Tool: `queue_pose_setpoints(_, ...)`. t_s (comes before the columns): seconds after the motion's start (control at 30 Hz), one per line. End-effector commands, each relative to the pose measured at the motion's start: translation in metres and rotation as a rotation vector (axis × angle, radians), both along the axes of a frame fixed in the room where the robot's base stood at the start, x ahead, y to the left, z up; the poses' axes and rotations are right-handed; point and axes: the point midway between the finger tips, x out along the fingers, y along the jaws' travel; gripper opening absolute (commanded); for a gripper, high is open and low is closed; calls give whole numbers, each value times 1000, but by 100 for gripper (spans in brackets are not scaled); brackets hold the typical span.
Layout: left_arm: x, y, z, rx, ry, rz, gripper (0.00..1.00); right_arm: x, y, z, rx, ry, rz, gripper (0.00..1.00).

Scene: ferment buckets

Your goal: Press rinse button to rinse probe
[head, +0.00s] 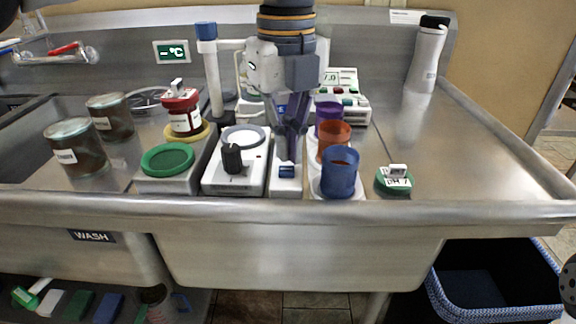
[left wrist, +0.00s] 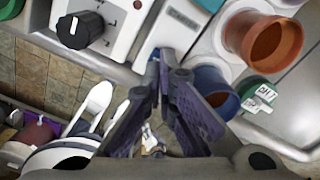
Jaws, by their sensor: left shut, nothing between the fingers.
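The rinse button (head: 287,171) is the blue button on the front of a narrow white box (head: 286,186) near the counter's front edge. My left gripper (head: 289,156) points down over this box, shut and empty, with its tips just above and behind the button in the head view. In the left wrist view the shut fingers (left wrist: 163,62) are at the near end of the labelled white box (left wrist: 183,20). I cannot tell whether they touch it. I cannot make out the probe behind my arm. My right gripper is not in view.
Blue (head: 339,178), orange (head: 334,141) and purple (head: 327,117) cups stand right of the box. A white device with a black knob (head: 232,158) is on its left. A meter (head: 345,92) is behind. The right counter (head: 460,150) is mostly clear.

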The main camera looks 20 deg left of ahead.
Motion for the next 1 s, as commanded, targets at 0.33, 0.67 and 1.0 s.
queue_pose_setpoints(0.33,0,0,-1,0,0,0,0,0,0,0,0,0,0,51)
queue_pose_setpoints(0.67,0,0,-9,1,-1,0,0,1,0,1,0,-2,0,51)
queue_pose_setpoints(1.0,0,0,-18,1,0,0,0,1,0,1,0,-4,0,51)
